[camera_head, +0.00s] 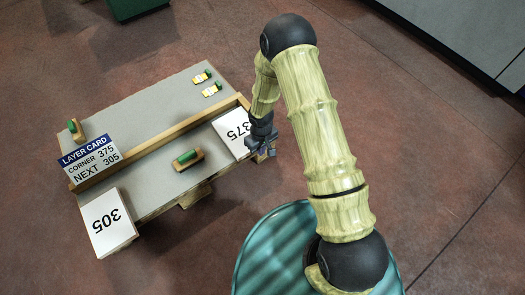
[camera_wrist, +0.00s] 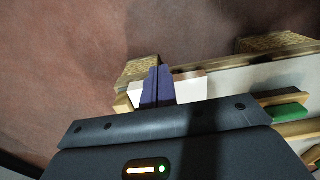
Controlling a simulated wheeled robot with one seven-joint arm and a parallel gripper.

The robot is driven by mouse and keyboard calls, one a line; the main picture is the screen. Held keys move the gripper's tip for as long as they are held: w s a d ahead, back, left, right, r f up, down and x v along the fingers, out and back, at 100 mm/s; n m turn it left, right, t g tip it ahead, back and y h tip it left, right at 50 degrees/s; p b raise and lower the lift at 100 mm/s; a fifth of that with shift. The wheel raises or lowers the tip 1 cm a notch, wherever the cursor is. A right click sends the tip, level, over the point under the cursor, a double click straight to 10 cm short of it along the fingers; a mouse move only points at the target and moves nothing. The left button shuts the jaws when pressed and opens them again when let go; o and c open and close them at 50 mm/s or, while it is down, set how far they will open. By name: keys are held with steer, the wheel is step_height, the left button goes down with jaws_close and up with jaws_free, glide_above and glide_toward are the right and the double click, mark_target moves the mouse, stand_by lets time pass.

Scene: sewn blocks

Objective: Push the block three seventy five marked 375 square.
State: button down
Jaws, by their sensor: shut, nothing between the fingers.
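The white block marked 375 (camera_head: 229,128) lies at the right end of the grey table, near the end of the wooden rail (camera_head: 165,138). Its number reads upside down, and my arm hides its right part. My gripper (camera_head: 263,150) is at the block's right side, low by the table edge. In the wrist view my gripper's purple fingers (camera_wrist: 158,87) are together and empty. White block surface (camera_wrist: 190,86) shows on both sides of them. I cannot tell whether they touch it.
A white block marked 305 (camera_head: 107,222) lies at the front left corner. A layer card (camera_head: 89,160) stands at the left of the rail. A green-handled wooden piece (camera_head: 187,159) lies between the blocks. Small yellow-green items (camera_head: 207,83) lie behind the rail.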

steer(key=s+d+r+m+t+p, duration=0.15)
steer(key=d+r+p, duration=0.25)
steer(key=r, duration=0.9)
steer(key=s+d+r+m+p, duration=0.1)
steer(key=d+r+m+p, duration=0.3)
steer(key=r, duration=1)
steer(key=s+d+r+p, duration=0.2)
steer(key=s+r, duration=0.3)
steer(key=r, duration=0.3)
steer(key=s+d+r+m+t+p, duration=0.1)
steer(key=s+d+r, duration=0.3)
steer(key=r, duration=0.4)
steer(key=shift+s+d+r+p, duration=0.25)
steer(key=shift+s+p, duration=0.35)
steer(key=shift+p, duration=0.15)
steer(key=shift+w+a, duration=0.1)
